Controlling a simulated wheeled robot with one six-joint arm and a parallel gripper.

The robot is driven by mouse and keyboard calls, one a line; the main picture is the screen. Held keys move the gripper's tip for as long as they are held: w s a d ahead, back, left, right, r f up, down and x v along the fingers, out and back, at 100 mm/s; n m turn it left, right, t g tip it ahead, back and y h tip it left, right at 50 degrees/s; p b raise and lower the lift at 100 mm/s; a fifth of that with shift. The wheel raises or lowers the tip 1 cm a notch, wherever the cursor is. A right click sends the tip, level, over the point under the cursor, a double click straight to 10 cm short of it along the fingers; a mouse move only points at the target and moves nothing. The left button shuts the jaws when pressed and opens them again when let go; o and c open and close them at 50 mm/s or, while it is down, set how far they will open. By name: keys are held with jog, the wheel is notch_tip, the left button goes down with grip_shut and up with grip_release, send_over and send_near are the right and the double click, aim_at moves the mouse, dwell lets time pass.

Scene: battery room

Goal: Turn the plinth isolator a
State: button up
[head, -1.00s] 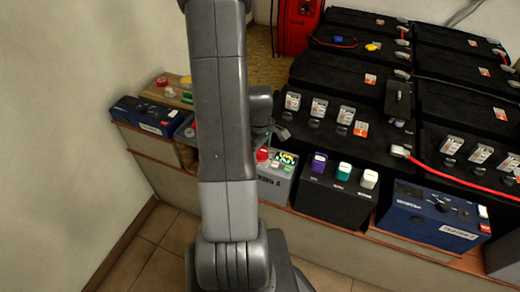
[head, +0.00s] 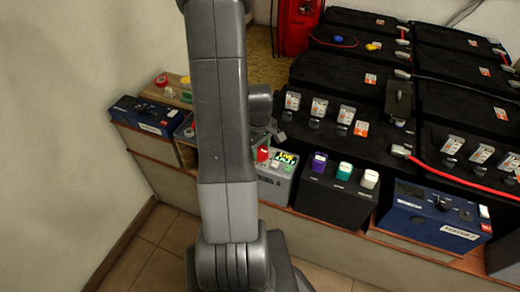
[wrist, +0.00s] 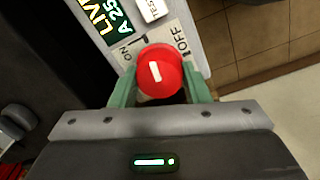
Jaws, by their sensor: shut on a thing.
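The plinth isolator is a grey box (head: 275,183) at the front edge of the bench in the head view, partly hidden behind my arm. Its red knob (wrist: 159,71) shows in the wrist view, with a white mark on its face. ON and OFF are printed on the plate (wrist: 183,42) on either side of it. My gripper (wrist: 159,88) is shut on the red knob, a green finger on each side. The white mark is tilted and does not clearly point at either word. In the head view the knob (head: 262,154) sits just below my gripper.
A black box with purple, green and white caps (head: 337,193) stands right of the isolator. A blue unit (head: 436,215) is farther right, and another blue box (head: 148,115) is at the left. Black batteries (head: 345,85) fill the bench behind. Tiled floor (head: 165,235) lies in front.

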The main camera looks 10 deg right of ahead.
aim_at(260, 148)
jog(key=m+b, duration=0.1)
jog(key=m, duration=0.3)
jog(key=shift+m, duration=0.3)
jog(key=m, duration=0.3)
jog(key=shift+d+m+b, duration=0.1)
jog(key=shift+m+b, duration=0.2)
jog(key=m, duration=0.4)
jog(key=shift+b, duration=0.3)
jog(key=shift+m, duration=1.8)
jog(key=o, duration=1)
jog(key=shift+c, duration=0.2)
notch_tip(260, 148, up, 14)
jog(key=p, duration=0.2)
jog(key=shift+w, duration=0.2)
